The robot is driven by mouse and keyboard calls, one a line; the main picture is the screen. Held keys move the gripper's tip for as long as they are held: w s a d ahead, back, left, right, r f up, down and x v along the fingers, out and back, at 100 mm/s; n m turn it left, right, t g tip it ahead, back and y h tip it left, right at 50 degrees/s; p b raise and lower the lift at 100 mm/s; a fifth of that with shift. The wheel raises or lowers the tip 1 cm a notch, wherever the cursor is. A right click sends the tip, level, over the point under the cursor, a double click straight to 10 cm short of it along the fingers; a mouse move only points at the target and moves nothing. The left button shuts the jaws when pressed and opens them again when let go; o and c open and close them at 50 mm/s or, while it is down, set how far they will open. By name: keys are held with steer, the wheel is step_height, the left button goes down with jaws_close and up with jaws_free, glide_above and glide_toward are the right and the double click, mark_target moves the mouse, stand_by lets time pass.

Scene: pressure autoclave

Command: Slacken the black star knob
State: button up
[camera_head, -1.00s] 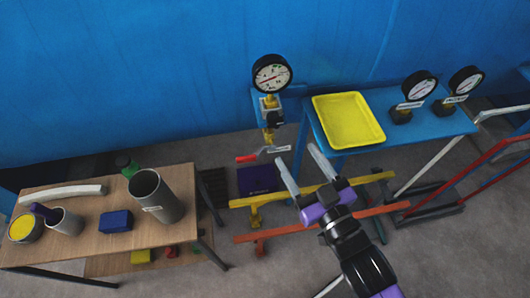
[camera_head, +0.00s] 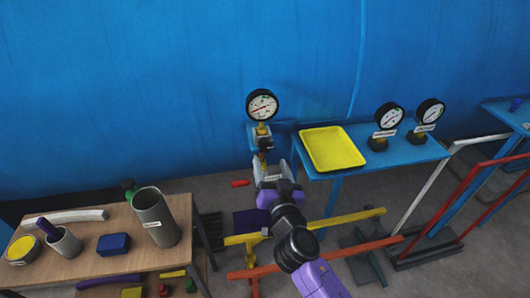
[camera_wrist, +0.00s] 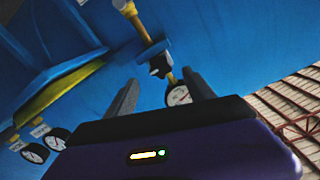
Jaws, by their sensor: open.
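The black star knob (camera_head: 265,143) sits on the valve below the upright pressure gauge (camera_head: 262,105) on the blue wall. In the wrist view the knob (camera_wrist: 160,67) shows as a dark shape just beyond and between the fingertips, with the gauge (camera_wrist: 179,95) behind them. My gripper (camera_head: 271,164) is open and empty, below the knob in the head view with its fingers pointing up at it. It also shows in the wrist view (camera_wrist: 161,79). I see no contact with the knob; the exact gap is unclear.
A red-ended lever (camera_head: 240,183) lies left of my gripper. A blue table (camera_head: 400,158) with a yellow tray (camera_head: 333,149) and two gauges stands to the right. A wooden table (camera_head: 110,262) with pots stands at left. Yellow (camera_head: 350,220) and orange (camera_head: 350,251) rails run below.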

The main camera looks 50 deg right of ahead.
mark_target(266, 148)
steer(key=shift+p+x, duration=0.85)
steer(key=shift+x, duration=2.25)
steer(key=shift+d, duration=0.1)
jaws_close()
